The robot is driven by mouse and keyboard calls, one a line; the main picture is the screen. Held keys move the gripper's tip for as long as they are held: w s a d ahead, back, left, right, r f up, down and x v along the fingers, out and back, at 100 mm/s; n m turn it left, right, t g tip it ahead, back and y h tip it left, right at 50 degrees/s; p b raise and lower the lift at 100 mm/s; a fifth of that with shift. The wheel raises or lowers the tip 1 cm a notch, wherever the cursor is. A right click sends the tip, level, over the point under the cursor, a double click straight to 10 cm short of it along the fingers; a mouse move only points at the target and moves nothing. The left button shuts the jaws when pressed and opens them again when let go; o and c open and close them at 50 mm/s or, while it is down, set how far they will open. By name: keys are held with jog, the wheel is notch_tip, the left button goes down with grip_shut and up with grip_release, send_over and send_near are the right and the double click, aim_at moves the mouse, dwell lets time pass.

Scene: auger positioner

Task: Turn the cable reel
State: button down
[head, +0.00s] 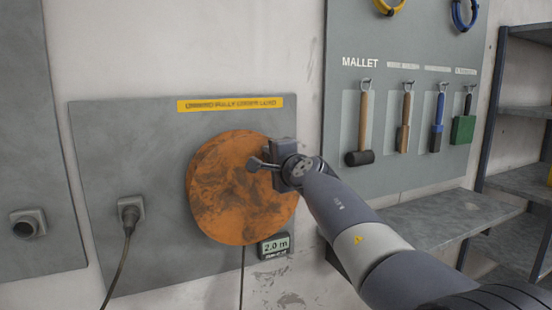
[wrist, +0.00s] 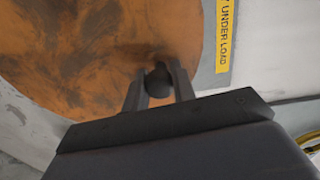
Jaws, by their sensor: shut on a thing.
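The cable reel (head: 235,190) is a round orange disc with dark smudges on a grey wall panel (head: 155,140). It fills much of the wrist view (wrist: 90,50). My gripper (head: 262,165) reaches in from the right to the reel's upper right part. In the wrist view my gripper (wrist: 158,78) is shut on a dark round knob (wrist: 157,82) near the reel's edge. In the head view the knob is hidden by my gripper. A dark cable (head: 242,272) hangs below the reel.
A yellow label strip (head: 230,104) is above the reel. A socket with a plugged cable (head: 131,212) is at left. A tool board with a mallet (head: 362,125) hangs at right, above a grey shelf (head: 430,218). A dark rack (head: 520,120) stands far right.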

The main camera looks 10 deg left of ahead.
jog(key=shift+s+a+r+n, duration=0.15)
jog(key=shift+s+a+n, duration=0.05)
jog(key=shift+a+n, duration=0.1)
dwell(0.4)
jog(key=c, duration=1.2)
grip_release()
jog(key=b+v, duration=0.2)
jog(key=v, duration=0.9)
jog(key=shift+w+a, duration=0.1)
jog(key=shift+w, duration=0.05)
jog(key=p+x, duration=0.2)
jog(key=x, duration=0.8)
jog(key=shift+w+a, duration=0.1)
jog(key=shift+w, duration=0.25)
